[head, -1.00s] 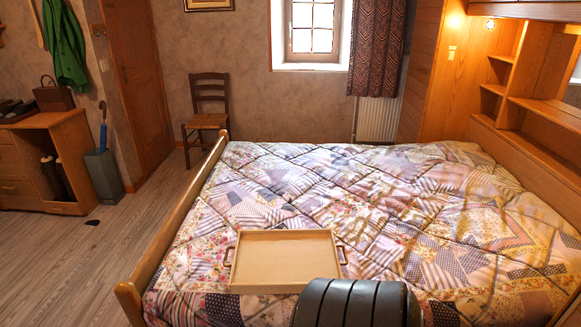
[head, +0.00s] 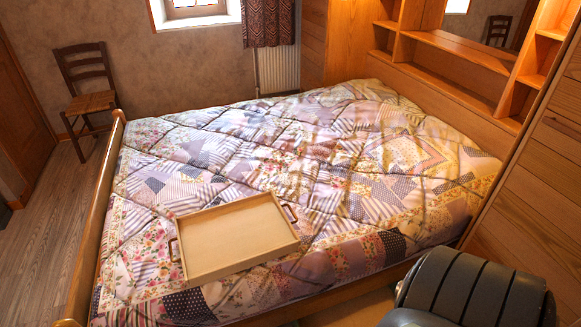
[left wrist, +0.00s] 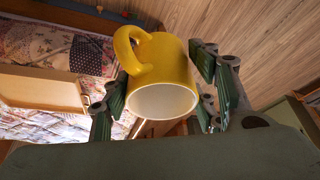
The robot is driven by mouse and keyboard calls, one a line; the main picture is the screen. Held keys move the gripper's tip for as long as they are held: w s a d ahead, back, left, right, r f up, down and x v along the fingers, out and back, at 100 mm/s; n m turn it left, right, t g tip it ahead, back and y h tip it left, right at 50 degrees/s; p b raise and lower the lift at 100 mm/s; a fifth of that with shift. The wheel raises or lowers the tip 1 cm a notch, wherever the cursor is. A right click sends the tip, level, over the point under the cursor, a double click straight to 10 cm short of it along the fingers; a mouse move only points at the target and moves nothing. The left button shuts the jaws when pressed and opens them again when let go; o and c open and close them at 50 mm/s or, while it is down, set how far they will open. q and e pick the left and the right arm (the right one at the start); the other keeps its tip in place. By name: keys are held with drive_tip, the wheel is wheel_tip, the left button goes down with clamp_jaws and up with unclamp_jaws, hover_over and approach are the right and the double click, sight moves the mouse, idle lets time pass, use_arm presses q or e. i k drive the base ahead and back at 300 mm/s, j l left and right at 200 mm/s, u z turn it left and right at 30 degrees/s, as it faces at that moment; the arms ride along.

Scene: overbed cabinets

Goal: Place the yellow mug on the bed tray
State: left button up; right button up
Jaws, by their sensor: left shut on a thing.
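The yellow mug (left wrist: 165,72) is in the left wrist view, with its white inside facing the camera and its handle at the upper left. My left gripper (left wrist: 160,100) is shut on the mug, with a green-padded finger on each side of it. The wooden bed tray (head: 238,236) lies empty on the near part of the bed in the head view. Part of it also shows at the left of the left wrist view (left wrist: 45,87), apart from the mug. The mug is not visible in the head view, and my right gripper is in neither view.
The bed (head: 290,160) has a patchwork quilt, with clear room around the tray. A wooden footboard (head: 97,220) runs along its left side. Wooden shelves and a cabinet (head: 540,190) stand at the right. A chair (head: 88,95) stands at the back left.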

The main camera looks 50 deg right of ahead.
sight(241, 246)
drive_tip(key=i+z, duration=0.1)
drive_tip(key=z, duration=0.3)
drive_tip(key=i+j+z, duration=0.1)
drive_tip(key=z, duration=0.3)
drive_tip(key=i+j+z, duration=0.1)
drive_tip(key=z, duration=0.3)
drive_tip(key=i+j+z, duration=0.1)
drive_tip(key=z, duration=0.3)
drive_tip(key=j+z, duration=0.25)
drive_tip(key=z, duration=0.15)
drive_tip(key=i+j+z, duration=0.1)
drive_tip(key=z, duration=0.15)
drive_tip(key=j+z, duration=0.3)
drive_tip(key=i+j, duration=0.05)
